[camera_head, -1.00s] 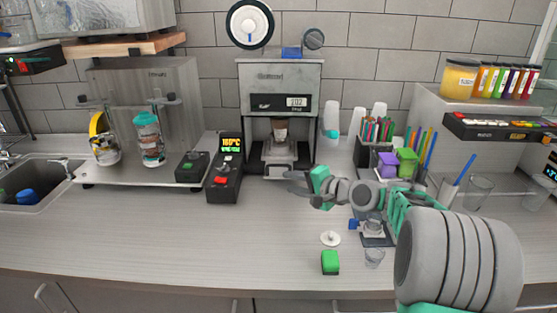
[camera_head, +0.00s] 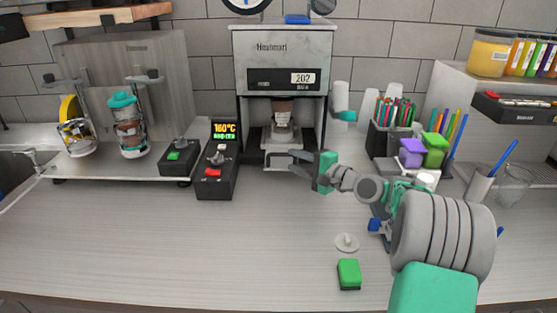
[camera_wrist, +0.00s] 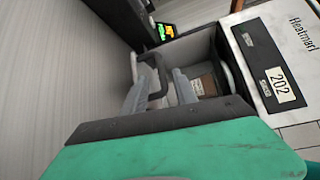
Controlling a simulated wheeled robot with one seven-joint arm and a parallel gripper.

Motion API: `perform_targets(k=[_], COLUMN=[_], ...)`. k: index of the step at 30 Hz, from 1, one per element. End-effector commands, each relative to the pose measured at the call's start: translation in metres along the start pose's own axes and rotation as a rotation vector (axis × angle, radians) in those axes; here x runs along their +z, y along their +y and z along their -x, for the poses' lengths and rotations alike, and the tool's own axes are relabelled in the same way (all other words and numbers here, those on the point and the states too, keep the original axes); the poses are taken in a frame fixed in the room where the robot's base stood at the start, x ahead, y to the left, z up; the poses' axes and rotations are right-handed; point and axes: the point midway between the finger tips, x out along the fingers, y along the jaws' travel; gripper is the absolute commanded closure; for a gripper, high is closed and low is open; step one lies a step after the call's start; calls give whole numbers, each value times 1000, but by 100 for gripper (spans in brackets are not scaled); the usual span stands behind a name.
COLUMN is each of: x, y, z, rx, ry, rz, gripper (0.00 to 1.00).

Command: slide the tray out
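The cup sealer (camera_head: 281,72) stands at the back against the tiled wall, its display showing 202. Its tray (camera_head: 292,144) is inside the lower opening, under a brown-and-white cup (camera_head: 284,112). The cup also shows partly in the wrist view (camera_wrist: 205,85). The tray's dark handle (camera_wrist: 156,68) points out toward my gripper. My gripper (camera_head: 276,158) is in front of the tray, with its fingers spread and pointing left. In the wrist view the fingers (camera_wrist: 161,82) are apart at the handle. I cannot tell whether either finger touches it.
A black control box (camera_head: 218,165) with a 160°C display stands left of the sealer. Pen holders and purple and green boxes (camera_head: 411,152) stand to the right. A white lid (camera_head: 346,242) and a green-topped block (camera_head: 349,273) lie in front. The counter's front left is clear.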

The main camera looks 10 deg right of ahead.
Motion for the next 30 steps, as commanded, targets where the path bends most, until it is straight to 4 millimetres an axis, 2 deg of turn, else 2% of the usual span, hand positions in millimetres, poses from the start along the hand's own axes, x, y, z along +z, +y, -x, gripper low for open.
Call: perform_targets(k=[7,12,20,30], x=[2,1,2,2], y=[-2,-2,-1,-1], z=[-47,-67,-71,-71], rx=[1,1,1,1], ry=[-4,-1,-2,-3], rz=[0,-1,0,0], gripper=[66,66,66,93])
